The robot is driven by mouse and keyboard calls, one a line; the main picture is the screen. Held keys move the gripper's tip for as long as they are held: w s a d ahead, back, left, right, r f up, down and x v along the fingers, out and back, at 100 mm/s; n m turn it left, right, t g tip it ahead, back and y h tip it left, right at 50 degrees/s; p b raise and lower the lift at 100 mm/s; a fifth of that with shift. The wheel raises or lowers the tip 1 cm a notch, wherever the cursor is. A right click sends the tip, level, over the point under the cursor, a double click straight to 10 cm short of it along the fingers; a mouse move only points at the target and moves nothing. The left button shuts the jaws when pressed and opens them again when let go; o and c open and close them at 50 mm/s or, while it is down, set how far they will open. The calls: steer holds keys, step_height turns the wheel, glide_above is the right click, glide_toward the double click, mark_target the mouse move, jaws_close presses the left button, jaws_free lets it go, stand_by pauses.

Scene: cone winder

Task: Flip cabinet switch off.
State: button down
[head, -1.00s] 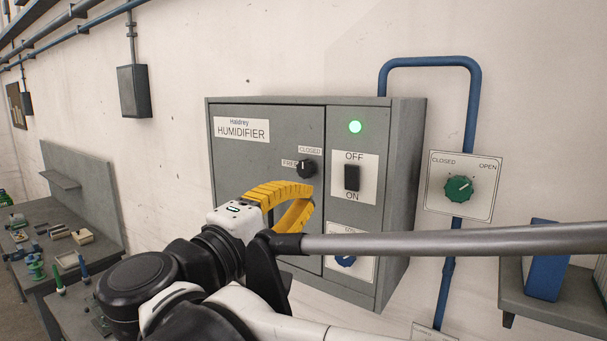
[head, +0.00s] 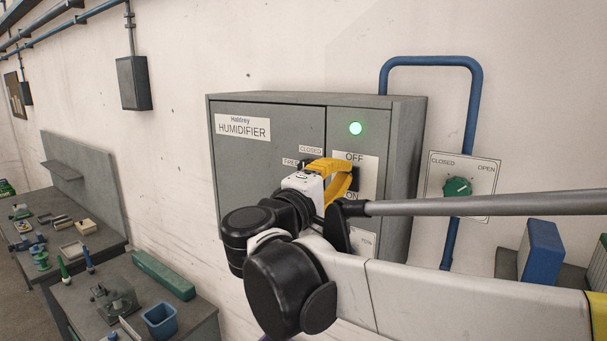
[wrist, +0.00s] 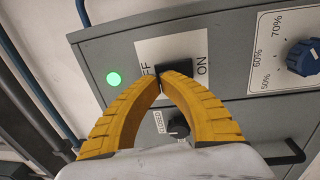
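The grey humidifier cabinet (head: 270,165) is on the wall in the middle of the head view. Its black rocker switch (head: 355,179) sits on a white plate between the OFF and ON labels, partly hidden by my fingers. The switch also shows in the wrist view (wrist: 174,70). My gripper (head: 350,168) has yellow fingers with their tips together and nothing held between them. The tips are right at the switch; I cannot tell whether they press on it. The green lamp (head: 355,128) above the switch is lit.
A black knob (wrist: 178,125) is beside the switch, and a blue dial (wrist: 303,57) is below it on the cabinet. A green valve dial (head: 457,187) and blue pipe are to the right. Benches with small items (head: 165,275) stand at lower left.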

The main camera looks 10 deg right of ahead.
steer(key=shift+w+d, duration=0.2)
steer(key=shift+w+d+r+g+y+p, duration=0.1)
steer(key=shift+w+d+g+y+p, duration=0.25)
steer(key=shift+p, duration=0.25)
steer(key=shift+s+a, duration=0.1)
